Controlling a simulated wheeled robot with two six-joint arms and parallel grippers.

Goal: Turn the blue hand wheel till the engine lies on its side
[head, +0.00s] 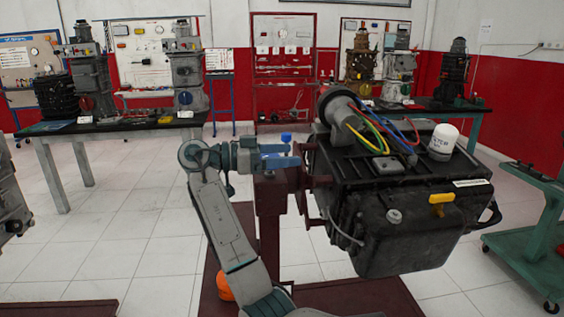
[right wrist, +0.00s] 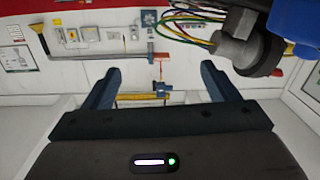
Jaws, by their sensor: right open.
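The dark engine (head: 400,215) is on a dark red stand (head: 270,210) at right of centre in the head view. Its top, with coloured hoses and a white filter, faces mostly up, slightly tilted. A small blue part (head: 286,138), probably the hand wheel's knob, shows just above my right gripper (head: 288,156); most of the wheel is hidden or unclear. My right gripper is open beside the stand's head, left of the engine. In the right wrist view its jaws (right wrist: 157,74) are apart with nothing between them. A blue piece (right wrist: 296,22) is cut off at top right there. My left gripper is not in view.
A table (head: 110,130) with engine parts stands behind on the left, and another table (head: 440,105) at the back right. A green trolley (head: 535,235) is at the right edge. An orange object (head: 224,287) is low beside my right arm.

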